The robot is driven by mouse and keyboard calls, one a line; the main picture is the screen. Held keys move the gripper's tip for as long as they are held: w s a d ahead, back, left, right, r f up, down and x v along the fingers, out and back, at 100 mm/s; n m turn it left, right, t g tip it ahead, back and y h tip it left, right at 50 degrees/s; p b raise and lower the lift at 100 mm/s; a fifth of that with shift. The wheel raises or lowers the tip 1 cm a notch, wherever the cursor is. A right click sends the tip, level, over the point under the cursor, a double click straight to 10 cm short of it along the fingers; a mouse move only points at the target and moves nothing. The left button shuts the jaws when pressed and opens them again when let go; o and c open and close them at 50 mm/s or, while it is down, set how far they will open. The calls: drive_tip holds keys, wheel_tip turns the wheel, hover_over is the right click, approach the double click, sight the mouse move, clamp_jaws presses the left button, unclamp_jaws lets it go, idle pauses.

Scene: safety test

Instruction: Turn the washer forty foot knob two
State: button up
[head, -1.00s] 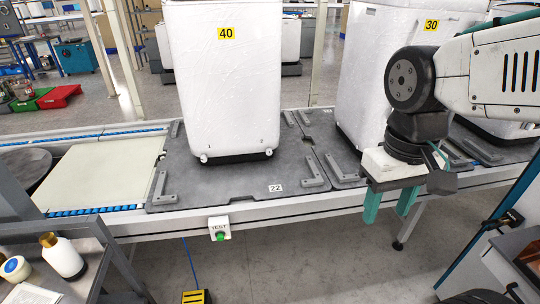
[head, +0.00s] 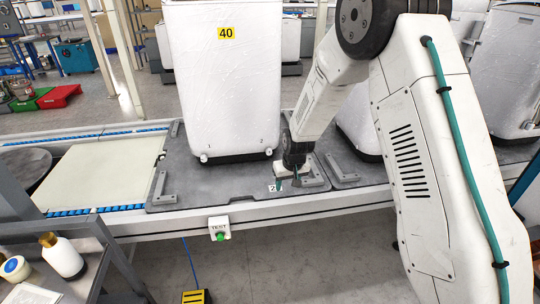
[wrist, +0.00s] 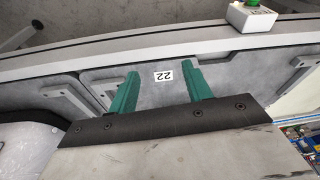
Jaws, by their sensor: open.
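The white washer with the yellow 40 label (head: 222,85) stands upright on a dark grey pallet (head: 225,185). Two small pale foot knobs show at its bottom front edge. Knob two (head: 269,152) is at the right corner, below a small "2" mark. The other knob (head: 204,159) is at the left corner. My gripper (head: 287,179) is over the pallet's front right part, near the white 22 label, to the right of and nearer than knob two, apart from it. In the wrist view my gripper (wrist: 162,88) has its teal fingers spread with nothing between them. Neither knob is identifiable there.
Grey brackets (head: 313,176) stand up from the pallet close to my gripper. A TEST box with a green button (head: 219,229) is on the conveyor's front rail. Another washer, partly hidden by my arm, stands to the right. A cream panel (head: 100,170) lies on the left.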

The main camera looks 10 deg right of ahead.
sight(270, 153)
drive_tip(key=w+f+t, duration=0.1)
drive_tip(key=w+f, duration=0.3)
drive_tip(key=w+f+t, duration=0.2)
drive_tip(key=w+f, duration=0.2)
drive_tip(key=w+a+f+t, duration=0.1)
drive_tip(key=w+f+t, duration=0.1)
drive_tip(key=w+f, duration=0.2)
drive_tip(key=shift+w+f, duration=0.4)
drive_tip(key=shift+w, duration=0.05)
drive_tip(key=w+t, duration=0.1)
drive_tip(key=w, duration=0.2)
drive_tip(key=shift+t, duration=0.3)
drive_tip(key=w+r+t+h, duration=0.1)
drive_tip(key=w+r+t, duration=0.3)
drive_tip(key=w+r, duration=0.3)
drive_tip(key=shift+n, duration=0.3)
drive_tip(key=x, duration=0.4)
drive_tip(key=d+x, duration=0.1)
drive_tip(key=x, duration=0.2)
drive_tip(key=shift+w, duration=0.15)
drive_tip(key=shift+a, duration=0.1)
drive_tip(key=c, duration=1)
